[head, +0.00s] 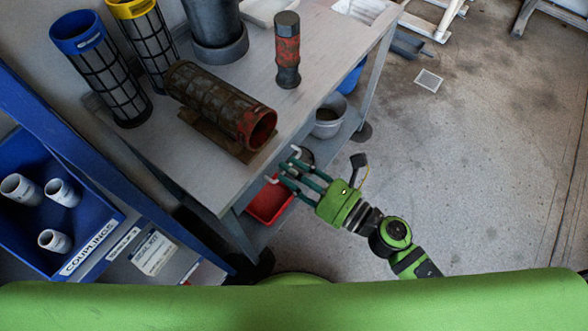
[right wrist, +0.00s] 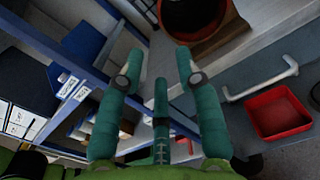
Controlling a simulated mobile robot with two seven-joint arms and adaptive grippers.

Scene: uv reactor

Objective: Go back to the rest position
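My right gripper (head: 283,166) is beside the front edge of the grey workbench (head: 335,75), with its arm coming from the lower right. Its teal fingers are spread apart and hold nothing. In the right wrist view, the gap between the fingers (right wrist: 158,55) is empty, and the end of a dirty cylinder (right wrist: 205,45) lies beyond them. My left gripper and left arm are not in view.
A rusty mesh cylinder (head: 215,105) lies on the bench near blue-rimmed (head: 100,70) and yellow-rimmed (head: 145,40) cylinders. A red-black tool (head: 287,50) stands there. A blue couplings bin (head: 100,225) is at left, a red tray (head: 268,202) below. Open floor (head: 470,150) is right.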

